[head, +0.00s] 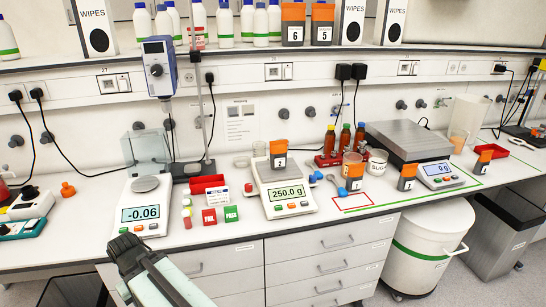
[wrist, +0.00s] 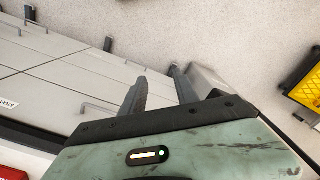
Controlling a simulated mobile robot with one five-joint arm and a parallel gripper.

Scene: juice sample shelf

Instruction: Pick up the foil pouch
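I cannot make out a foil pouch for certain in either view. My gripper (head: 124,243) is at the lower left of the head view, in front of the bench edge and below the left balance. In the wrist view my gripper (wrist: 158,73) shows two dark fingers standing apart, with nothing between them. Beyond the fingers are pale floor and grey drawer fronts. Small red (head: 209,216) and green-edged (head: 231,214) packets lie on the bench between the balances; their material is too small to tell.
The bench holds a left balance (head: 146,213), a middle balance (head: 283,198) bearing an orange-and-grey container (head: 279,160), and a large right scale (head: 437,170). A red tray (head: 207,184) stands between two balances. Similar containers stand at right. A white bin (head: 420,262) is below.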

